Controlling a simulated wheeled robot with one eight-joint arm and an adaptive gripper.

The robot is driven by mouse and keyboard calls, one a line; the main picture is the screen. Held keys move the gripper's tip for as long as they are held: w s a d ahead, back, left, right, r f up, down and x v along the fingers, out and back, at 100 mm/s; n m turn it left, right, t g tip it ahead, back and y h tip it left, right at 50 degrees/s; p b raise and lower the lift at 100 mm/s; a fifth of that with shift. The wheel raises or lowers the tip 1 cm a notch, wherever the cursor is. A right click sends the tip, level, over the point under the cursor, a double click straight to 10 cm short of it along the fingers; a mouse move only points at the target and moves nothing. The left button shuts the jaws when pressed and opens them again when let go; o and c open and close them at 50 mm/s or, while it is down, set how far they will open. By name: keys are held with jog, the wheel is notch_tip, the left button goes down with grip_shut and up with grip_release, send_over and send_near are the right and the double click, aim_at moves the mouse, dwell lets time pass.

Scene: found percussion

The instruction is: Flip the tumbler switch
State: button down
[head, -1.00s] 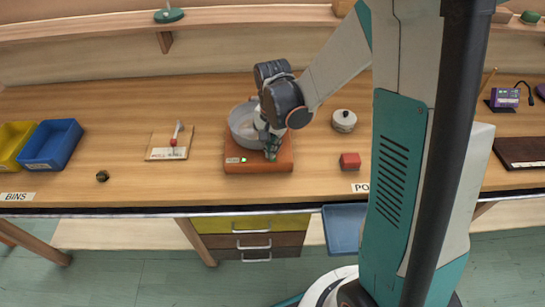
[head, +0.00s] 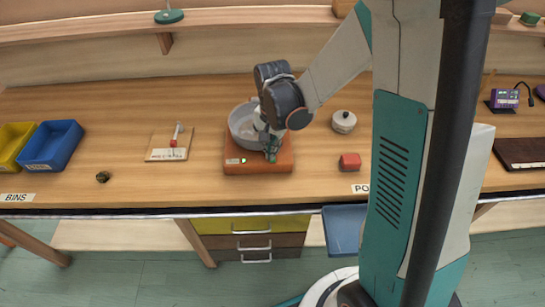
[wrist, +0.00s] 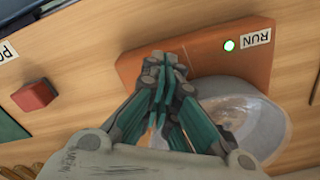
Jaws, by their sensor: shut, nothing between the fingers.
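The tumbler is an orange base (head: 240,167) with a grey bowl (head: 240,118) on it, standing on the bench in the head view. A lit green lamp (wrist: 229,45) and a RUN label (wrist: 255,37) are on the base's face in the wrist view. My gripper (head: 271,155) is shut and empty, with its fingertips over the front right part of the base. In the wrist view the fingertips (wrist: 163,62) are against or just above the orange surface (wrist: 190,52). The switch itself cannot be made out; the fingers may hide it.
A red block (head: 350,162) and a lidded pot (head: 344,121) stand right of the tumbler. A board with a red-and-white tool (head: 175,137) lies left. Blue (head: 52,146) and yellow bins (head: 12,146) are at far left.

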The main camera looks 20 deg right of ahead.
jog(key=shift+f+b, duration=1.05)
jog(key=shift+f, duration=0.15)
dwell(0.7)
jog(key=shift+r+p, duration=2.35)
jog(key=shift+r, duration=1.15)
jog(key=s+r+n+t+b, duration=0.7)
jog(key=s+r+n, duration=0.2)
jog(key=s, duration=0.6)
jog(key=shift+r+n, duration=0.3)
jog(key=shift+r, duration=0.2)
